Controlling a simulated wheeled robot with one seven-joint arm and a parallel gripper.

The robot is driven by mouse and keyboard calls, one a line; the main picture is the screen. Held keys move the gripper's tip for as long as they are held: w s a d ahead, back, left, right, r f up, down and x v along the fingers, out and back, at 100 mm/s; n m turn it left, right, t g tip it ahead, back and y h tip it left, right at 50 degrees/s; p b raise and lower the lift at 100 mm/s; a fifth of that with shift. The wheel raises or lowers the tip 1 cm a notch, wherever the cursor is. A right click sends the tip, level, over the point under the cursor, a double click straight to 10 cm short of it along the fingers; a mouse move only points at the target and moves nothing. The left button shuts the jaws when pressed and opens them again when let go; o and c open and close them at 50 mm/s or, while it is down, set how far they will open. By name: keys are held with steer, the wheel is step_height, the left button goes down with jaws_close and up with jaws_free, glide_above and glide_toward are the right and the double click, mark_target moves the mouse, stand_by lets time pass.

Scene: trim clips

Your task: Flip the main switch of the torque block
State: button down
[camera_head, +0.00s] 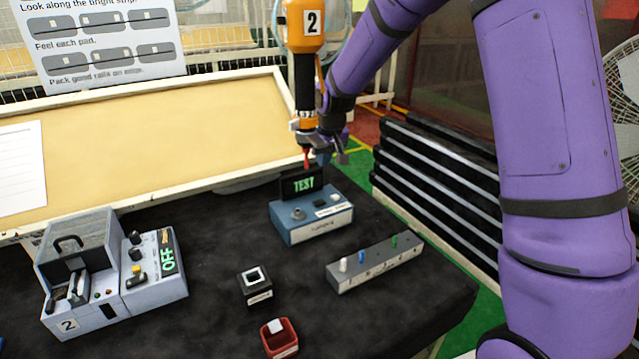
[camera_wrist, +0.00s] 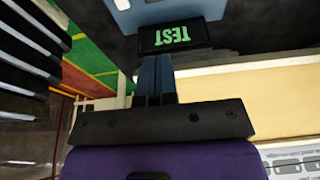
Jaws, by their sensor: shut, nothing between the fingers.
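A blue box with a raised black display reading TEST in green, which I take to be the torque block (camera_head: 318,229), stands at the back of the black table. I cannot tell which of these is the main switch. My gripper (camera_head: 341,157) is above and behind the display, partly covered by the hanging orange driver. In the wrist view my gripper (camera_wrist: 155,62) has its fingers together, empty, just short of the display (camera_wrist: 172,35).
The orange driver (camera_head: 304,25) hangs close to my gripper, its red tip near the display. A grey device reading OFF (camera_head: 155,290) stands left. A black block (camera_head: 256,290), a red bin (camera_head: 279,342) and a grey strip with pegs (camera_head: 375,266) stand in front.

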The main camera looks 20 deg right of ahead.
glide_toward(317, 201)
steer(key=x, duration=0.5)
steer(key=shift+w+a+f, duration=0.15)
steer(key=shift+w, duration=0.05)
steer(key=shift+f, duration=0.75)
